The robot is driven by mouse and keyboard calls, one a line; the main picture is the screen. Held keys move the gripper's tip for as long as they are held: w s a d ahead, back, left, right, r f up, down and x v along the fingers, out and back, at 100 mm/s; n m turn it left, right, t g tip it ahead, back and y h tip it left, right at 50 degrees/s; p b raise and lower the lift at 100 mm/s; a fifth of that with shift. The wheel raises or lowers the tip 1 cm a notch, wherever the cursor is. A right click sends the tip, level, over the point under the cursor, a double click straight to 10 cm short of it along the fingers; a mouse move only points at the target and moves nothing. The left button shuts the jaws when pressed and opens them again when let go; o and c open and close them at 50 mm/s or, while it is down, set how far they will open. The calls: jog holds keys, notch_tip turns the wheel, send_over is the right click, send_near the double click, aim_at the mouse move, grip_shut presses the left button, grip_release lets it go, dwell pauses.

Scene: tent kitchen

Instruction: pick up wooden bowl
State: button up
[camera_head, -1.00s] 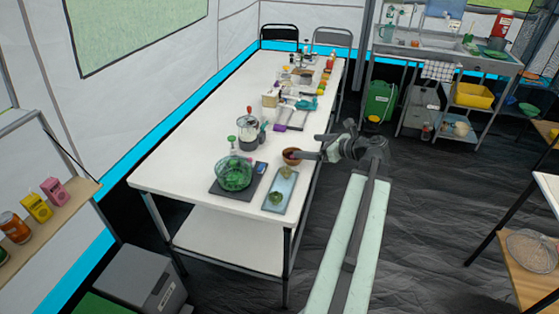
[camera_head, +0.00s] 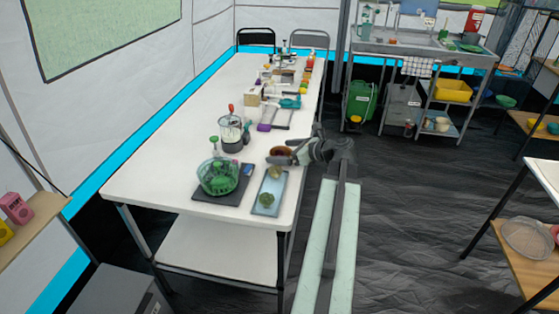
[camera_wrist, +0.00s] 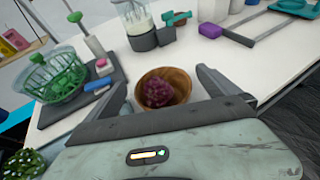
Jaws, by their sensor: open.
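The wooden bowl (camera_head: 279,150) is small and brown and stands near the right edge of the long white table. In the wrist view the bowl (camera_wrist: 183,80) holds a dark purple-red bumpy thing (camera_wrist: 158,93), perhaps a berry or grapes. My gripper (camera_head: 284,156) is at the bowl, reaching in from the right over the table edge. In the wrist view my open gripper (camera_wrist: 161,80) has one finger on each side of the bowl. Whether either finger touches the bowl I cannot tell. The bowl's near side is partly hidden by the gripper body.
A green bowl-like basket (camera_head: 218,176) on a dark board and a blue-grey tray (camera_head: 262,207) with green items stand close to the bowl. A blender-like jar (camera_head: 230,133) is behind. Several items crowd the far table (camera_head: 195,115); its left side is clear.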

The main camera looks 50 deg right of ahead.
jog(key=b+x, duration=0.1)
jog(key=x, duration=0.1)
jog(key=f+x, duration=0.1)
jog(key=x, duration=0.1)
jog(key=shift+d+b, duration=0.1)
jog(key=shift+b, duration=0.3)
jog(key=shift+r, duration=0.1)
jog(key=c, duration=1.5)
notch_tip(320, 180, up, 4)
jog(key=p, duration=0.3)
jog(key=shift+p, duration=0.4)
jog(key=shift+s, duration=0.15)
jog(key=s+d+r+p, duration=0.1)
jog(key=s+d, duration=0.1)
jog(key=s, duration=1.3)
jog(key=shift+s+d, duration=0.25)
jog(key=shift+d, duration=0.05)
